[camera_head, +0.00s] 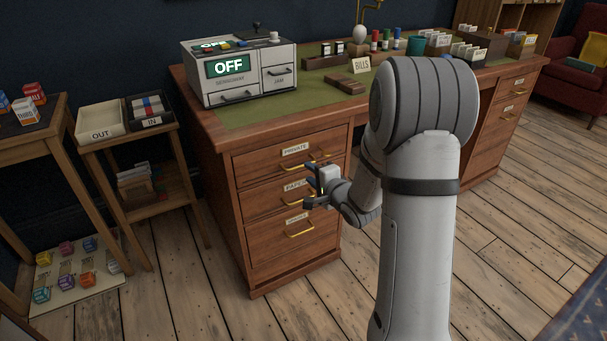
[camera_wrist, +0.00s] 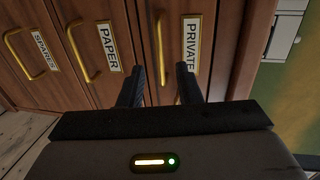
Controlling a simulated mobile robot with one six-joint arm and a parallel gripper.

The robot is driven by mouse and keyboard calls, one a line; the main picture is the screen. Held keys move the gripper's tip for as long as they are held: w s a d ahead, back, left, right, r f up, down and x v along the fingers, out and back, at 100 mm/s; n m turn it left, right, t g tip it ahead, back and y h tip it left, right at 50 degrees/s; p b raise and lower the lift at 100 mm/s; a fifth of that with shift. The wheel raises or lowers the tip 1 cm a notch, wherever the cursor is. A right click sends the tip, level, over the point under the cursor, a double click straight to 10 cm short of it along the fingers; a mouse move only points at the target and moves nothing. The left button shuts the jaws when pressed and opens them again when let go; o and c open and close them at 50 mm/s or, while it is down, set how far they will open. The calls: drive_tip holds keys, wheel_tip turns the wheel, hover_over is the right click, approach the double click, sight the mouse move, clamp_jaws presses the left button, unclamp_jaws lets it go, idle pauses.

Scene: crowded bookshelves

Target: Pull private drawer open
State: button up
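The private drawer (camera_head: 262,164) is the top one in the desk's left pedestal and looks shut. It also shows in the wrist view (camera_wrist: 218,70), turned on its side, with its PRIVATE label (camera_wrist: 191,42). Its brass handle (camera_wrist: 158,30) appears between my two fingertips in the picture. My gripper (camera_head: 312,187) is open and empty in front of the pedestal, near the handles of the top two drawers in the head view. In the wrist view my gripper (camera_wrist: 160,68) points at the drawer fronts. I cannot tell how far the fingertips are from the handle.
The paper drawer (camera_wrist: 95,50) and the spares drawer (camera_wrist: 38,52) lie below the private one. A grey machine reading OFF (camera_head: 228,68) stands on the desk top. Wooden stands with trays (camera_head: 100,120) are at left. The floor (camera_head: 190,270) before the pedestal is clear.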

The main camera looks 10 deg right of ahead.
sight(301, 167)
drive_tip(key=b+x, duration=0.1)
drive_tip(key=x, duration=0.4)
drive_tip(key=shift+w, duration=0.15)
clamp_jaws()
idle(0.4)
